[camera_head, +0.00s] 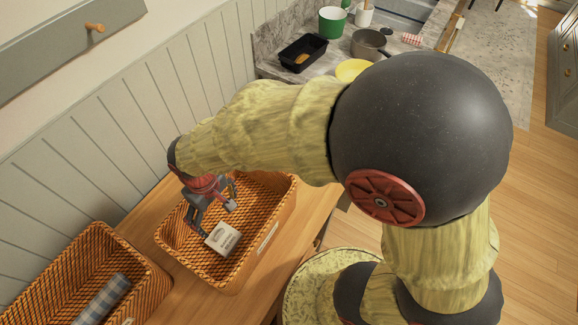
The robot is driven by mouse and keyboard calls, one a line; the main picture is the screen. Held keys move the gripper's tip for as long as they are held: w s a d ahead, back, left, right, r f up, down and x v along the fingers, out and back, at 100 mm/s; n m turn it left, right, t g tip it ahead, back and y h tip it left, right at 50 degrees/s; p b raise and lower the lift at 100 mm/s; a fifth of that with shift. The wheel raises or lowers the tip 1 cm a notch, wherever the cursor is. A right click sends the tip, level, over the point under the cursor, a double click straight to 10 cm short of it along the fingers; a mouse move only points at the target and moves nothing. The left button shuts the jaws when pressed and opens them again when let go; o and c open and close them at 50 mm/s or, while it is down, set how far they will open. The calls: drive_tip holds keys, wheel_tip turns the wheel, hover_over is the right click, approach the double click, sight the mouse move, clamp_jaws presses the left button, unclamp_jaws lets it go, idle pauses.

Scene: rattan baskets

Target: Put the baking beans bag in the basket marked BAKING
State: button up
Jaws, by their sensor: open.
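A small pale bag with dark print (222,238) lies inside the right rattan basket (264,206); its print is too small to read, so I cannot confirm it is the baking beans bag. That basket has a white label (267,239) on its front side, and its word is not legible. My gripper (213,220) is open, inside or just above this basket, with its fingers close to the bag. I cannot tell whether they touch it. A second rattan basket (142,268) stands to the lower left, with part of a label (129,321) at the picture's bottom edge.
A blue checked cloth item (103,300) lies in the left basket. Both baskets stand on a wooden top (186,289) against a panelled wall. A counter behind holds a black tray (303,52), a green pot (332,22), a grey pan (368,43) and a yellow bowl (352,69).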

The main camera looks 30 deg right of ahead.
drive_tip(key=d+r+m+t, duration=0.1)
drive_tip(key=d+r+m, duration=0.1)
drive_tip(key=d+r, duration=0.7)
drive_tip(key=s+d+r+m+t, duration=0.4)
drive_tip(key=s+d+r, duration=0.4)
drive_tip(key=d+r, duration=0.3)
drive_tip(key=shift+s+d+r, duration=0.35)
drive_tip(key=shift+r, duration=0.3)
